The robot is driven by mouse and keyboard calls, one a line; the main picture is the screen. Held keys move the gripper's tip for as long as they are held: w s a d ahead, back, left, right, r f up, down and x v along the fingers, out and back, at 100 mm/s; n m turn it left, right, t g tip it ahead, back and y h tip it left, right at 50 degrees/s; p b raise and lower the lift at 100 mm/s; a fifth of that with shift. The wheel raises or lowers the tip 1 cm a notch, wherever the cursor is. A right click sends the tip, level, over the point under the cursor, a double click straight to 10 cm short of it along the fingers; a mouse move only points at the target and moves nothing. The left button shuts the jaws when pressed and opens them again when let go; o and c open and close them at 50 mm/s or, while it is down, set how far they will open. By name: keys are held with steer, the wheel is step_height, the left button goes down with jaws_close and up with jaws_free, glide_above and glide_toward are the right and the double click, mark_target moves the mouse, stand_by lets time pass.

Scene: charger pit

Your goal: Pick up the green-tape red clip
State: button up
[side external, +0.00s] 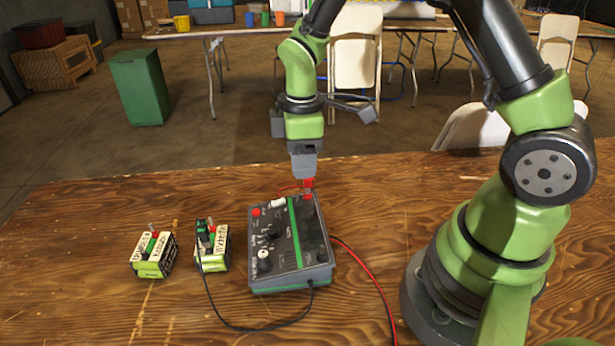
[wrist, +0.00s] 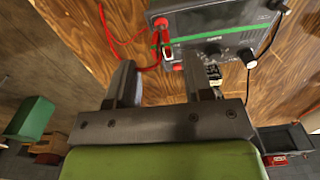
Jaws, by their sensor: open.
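A small red clip (side external: 308,184) shows at the back right corner of the grey charger box (side external: 318,262), just below my gripper (side external: 304,176) in the side view. In the wrist view a red piece (wrist: 160,22) that looks like this clip sits at the charger's edge, beyond my fingertips. In the side view I cannot tell whether the fingertips touch the clip.
Two small batteries (side external: 153,258) (side external: 213,250) stand left of the charger. A dark clip (side external: 203,231) with a black cable is on the nearer one. A red cable (side external: 368,268) runs right towards my base. The wooden table (side external: 75,225) is clear at the far left.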

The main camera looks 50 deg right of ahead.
mark_target(306, 184)
steer(key=f, duration=0.4)
steer(key=shift+s+d+f, duration=0.1)
steer(key=shift+s+f, duration=0.15)
steer(key=shift+f, duration=0.1)
steer(key=shift+c, duration=0.2)
steer(key=c, duration=0.8)
steer(key=shift+r, duration=0.1)
step_height(306, 184, up, 10)
steer(key=shift+f, duration=0.1)
